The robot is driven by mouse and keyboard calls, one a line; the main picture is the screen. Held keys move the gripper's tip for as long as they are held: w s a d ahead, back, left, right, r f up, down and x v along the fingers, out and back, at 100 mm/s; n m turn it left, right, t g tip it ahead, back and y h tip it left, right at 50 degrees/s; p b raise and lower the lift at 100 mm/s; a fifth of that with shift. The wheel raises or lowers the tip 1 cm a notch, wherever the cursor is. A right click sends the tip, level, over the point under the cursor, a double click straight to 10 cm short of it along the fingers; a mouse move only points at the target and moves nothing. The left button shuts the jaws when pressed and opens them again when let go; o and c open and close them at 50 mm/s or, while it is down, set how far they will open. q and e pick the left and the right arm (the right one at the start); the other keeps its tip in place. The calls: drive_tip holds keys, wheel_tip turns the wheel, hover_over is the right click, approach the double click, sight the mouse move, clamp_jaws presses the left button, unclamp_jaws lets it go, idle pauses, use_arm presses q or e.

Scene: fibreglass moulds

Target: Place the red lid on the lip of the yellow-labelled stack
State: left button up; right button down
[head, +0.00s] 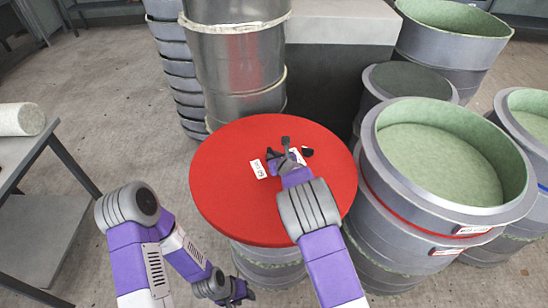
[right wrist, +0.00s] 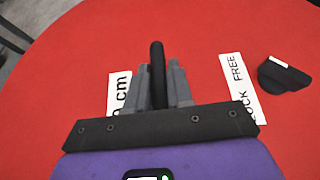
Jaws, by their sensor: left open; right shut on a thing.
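The red lid (head: 225,195) is a wide flat disc with white printed strips, in the middle of the head view. It fills most of the right wrist view (right wrist: 60,80). My right gripper (head: 287,160) is shut on the lid's upright black handle (right wrist: 157,75). Under the lid's near edge shows a grey round mould stack (head: 268,262); I cannot tell whether the lid touches it. The lid hides that stack's lip. I see no yellow label in either view. My left gripper (head: 238,296) is low, left of that stack, open and empty.
Green-lined grey moulds (head: 440,165) with red-edged labels (head: 472,229) stand close at the lid's right. A tall metal drum (head: 240,65) and a pale block (head: 340,22) stand behind. A grey table (head: 30,235) is at the left, with open floor (head: 120,110) between.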

drive_tip(key=shift+f+b, duration=0.1)
drive_tip(key=shift+b, duration=0.25)
drive_tip(key=c, duration=1.5)
unclamp_jaws()
drive_tip(key=shift+f, duration=0.15)
drive_tip(key=o, duration=0.5)
